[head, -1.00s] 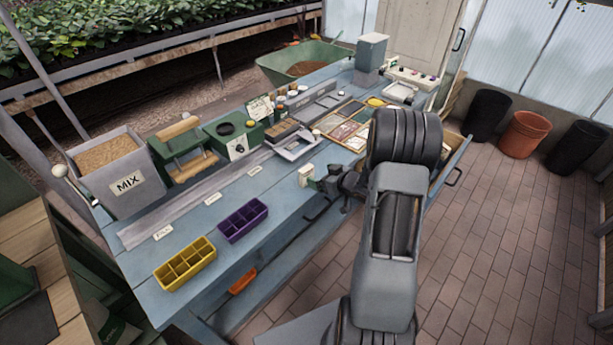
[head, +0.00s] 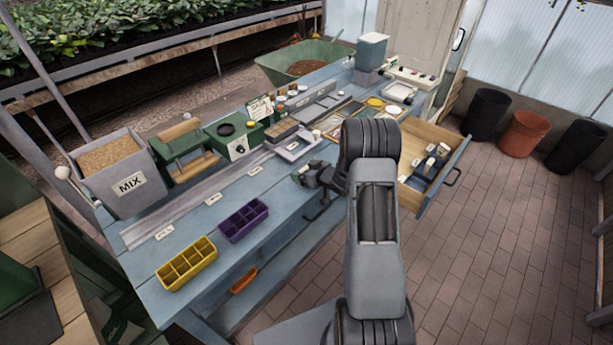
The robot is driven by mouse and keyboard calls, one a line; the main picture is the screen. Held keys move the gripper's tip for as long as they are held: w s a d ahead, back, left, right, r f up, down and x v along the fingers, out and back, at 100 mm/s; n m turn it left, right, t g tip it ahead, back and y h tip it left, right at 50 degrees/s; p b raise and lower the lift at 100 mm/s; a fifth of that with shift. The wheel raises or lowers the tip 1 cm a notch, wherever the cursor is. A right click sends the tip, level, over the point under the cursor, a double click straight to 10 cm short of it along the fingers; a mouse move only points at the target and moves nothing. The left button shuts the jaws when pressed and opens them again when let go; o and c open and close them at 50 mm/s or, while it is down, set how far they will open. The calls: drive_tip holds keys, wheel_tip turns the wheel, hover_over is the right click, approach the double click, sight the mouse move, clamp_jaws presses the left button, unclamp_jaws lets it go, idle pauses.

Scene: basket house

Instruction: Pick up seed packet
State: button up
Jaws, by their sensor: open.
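My gripper (head: 306,177) is open above the front part of the blue bench, to the left of my forearm. A small pale thing at its tip may be a seed packet, but it is too small and too covered to tell whether it lies between the fingers. No other seed packet can be told for sure.
An open wooden drawer (head: 457,166) with small dark and white items juts out at right. A yellow tray (head: 188,264) and a purple tray (head: 243,221) stand on the blue bench (head: 150,250). A grey MIX bin (head: 128,187) stands at left.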

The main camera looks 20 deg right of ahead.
drive_tip(key=c, duration=1)
drive_tip(key=shift+r, duration=0.1)
